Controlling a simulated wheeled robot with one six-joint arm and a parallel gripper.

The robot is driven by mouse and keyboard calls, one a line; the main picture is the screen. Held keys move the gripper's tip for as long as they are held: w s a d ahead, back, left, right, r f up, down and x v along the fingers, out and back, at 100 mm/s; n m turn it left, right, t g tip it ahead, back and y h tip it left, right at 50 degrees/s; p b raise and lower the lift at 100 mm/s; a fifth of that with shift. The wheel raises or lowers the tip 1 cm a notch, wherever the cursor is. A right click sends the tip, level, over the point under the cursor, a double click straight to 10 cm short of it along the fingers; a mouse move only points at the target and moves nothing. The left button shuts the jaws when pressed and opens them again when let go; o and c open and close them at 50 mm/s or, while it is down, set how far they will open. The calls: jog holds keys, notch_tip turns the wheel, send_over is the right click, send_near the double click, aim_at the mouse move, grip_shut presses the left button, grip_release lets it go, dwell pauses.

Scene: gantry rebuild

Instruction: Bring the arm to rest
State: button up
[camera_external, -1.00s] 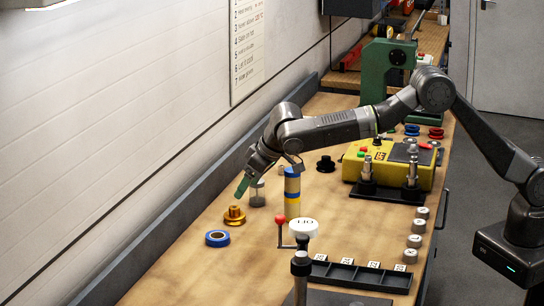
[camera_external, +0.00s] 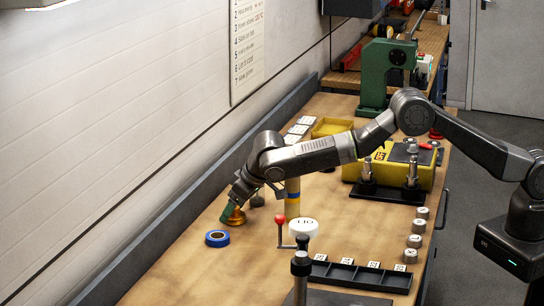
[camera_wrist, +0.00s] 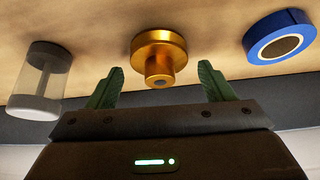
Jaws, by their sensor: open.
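My arm reaches out over the wooden bench from the right in the external view. My gripper (camera_wrist: 160,88) is open, with its two green fingers apart and nothing between them. A brass flanged piece (camera_wrist: 160,50) stands just beyond the fingertips in the wrist view. In the external view my gripper (camera_external: 228,212) is close beside this brass piece (camera_external: 237,217) and partly covers it. Whether they touch cannot be told.
A yellow-and-blue column (camera_external: 293,205) stands close under my forearm. A red-knobbed lever (camera_external: 280,219) and black tray (camera_external: 360,275) are nearer the camera.

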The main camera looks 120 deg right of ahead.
jog(key=shift+f, duration=0.1)
jog(key=b+v, duration=0.3)
jog(key=v, duration=0.9)
jog(key=p+x, duration=0.3)
jog(key=x, duration=0.8)
jog(key=shift+w+d+f, duration=0.15)
jog(key=shift+f, duration=0.1)
jog(key=shift+w+d+r, duration=0.1)
jog(key=shift+r, duration=0.05)
notch_tip(320, 180, up, 10)
jog(key=b, duration=0.2)
jog(key=s+d+m+g+h, duration=0.15)
jog(key=s+d+m, duration=0.25)
jog(key=s+d, duration=1.3)
jog(key=shift+n+y, duration=0.25)
jog(key=shift+n, duration=0.05)
jog(key=f, duration=0.3)
jog(key=w+f+p, duration=0.1)
jog(key=f, duration=0.3)
jog(key=d+f+p, duration=0.1)
jog(key=f, duration=0.2)
jog(key=shift+w+f, duration=0.2)
jog(key=shift+f, duration=0.2)
jog(key=shift+s+a+r, duration=0.15)
jog(key=shift+a+r, duration=0.05)
jog(key=shift+r, duration=0.35)
